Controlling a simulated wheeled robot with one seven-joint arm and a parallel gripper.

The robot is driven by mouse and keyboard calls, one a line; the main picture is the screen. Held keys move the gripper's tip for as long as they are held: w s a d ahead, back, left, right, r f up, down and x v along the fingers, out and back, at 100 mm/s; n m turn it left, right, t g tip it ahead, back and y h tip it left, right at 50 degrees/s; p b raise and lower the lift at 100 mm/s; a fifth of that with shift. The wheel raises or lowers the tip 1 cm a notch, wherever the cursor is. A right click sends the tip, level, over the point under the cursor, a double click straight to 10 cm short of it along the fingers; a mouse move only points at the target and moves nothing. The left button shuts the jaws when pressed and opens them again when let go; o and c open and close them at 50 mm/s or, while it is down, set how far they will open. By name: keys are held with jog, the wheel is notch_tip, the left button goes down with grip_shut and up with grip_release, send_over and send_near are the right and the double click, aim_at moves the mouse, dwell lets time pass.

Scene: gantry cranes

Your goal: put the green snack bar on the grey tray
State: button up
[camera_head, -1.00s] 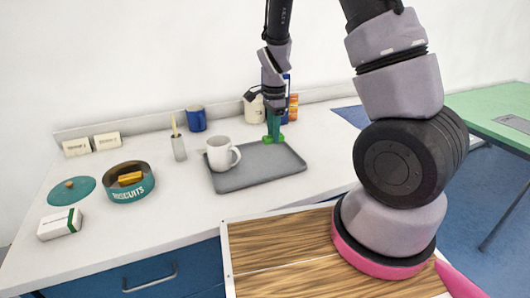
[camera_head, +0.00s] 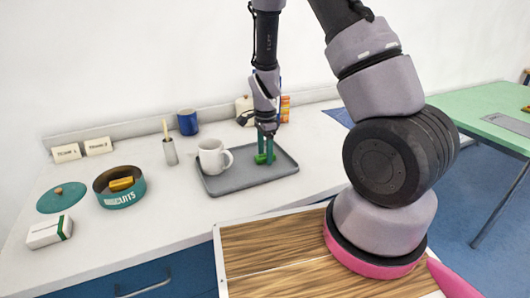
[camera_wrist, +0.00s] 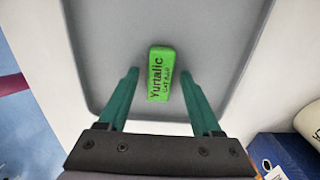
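The green snack bar (camera_wrist: 160,73) lies on the grey tray (camera_wrist: 218,35), near its back edge, with its printed face up. In the head view the bar (camera_head: 261,159) shows low at my fingertips, over the tray (camera_head: 235,182). My gripper (camera_wrist: 159,72) points down at the bar, with one teal finger on each side. A gap shows between the bar and each finger, so the gripper is open. In the head view my gripper (camera_head: 266,150) partly hides the bar.
A white mug (camera_head: 212,157) stands on the tray's left part. A blue mug (camera_head: 188,122), a holder (camera_head: 170,152) and a biscuit tin (camera_head: 120,198) stand farther left. A container and boxes stand behind my gripper. The tray's front right is clear.

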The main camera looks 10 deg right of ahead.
notch_tip(320, 180, up, 13)
notch_tip(320, 180, up, 8)
jog(key=n+t+y, duration=0.1)
jog(key=n, duration=0.1)
send_over(265, 155)
jog(key=s+d, duration=0.1)
jog(key=s, duration=0.1)
jog(key=s+d+r+n+t, duration=0.2)
jog(key=s+r+n, duration=0.3)
jog(key=s+r, duration=0.3)
jog(key=s+d+r+n+t+y, duration=0.1)
jog(key=s+r+n+t, duration=0.3)
jog(key=s+r, duration=0.4)
jog(key=shift+s+d+r+n, duration=0.25)
jog(key=shift+d+r+n, duration=0.15)
jog(key=shift+d+r, duration=0.5)
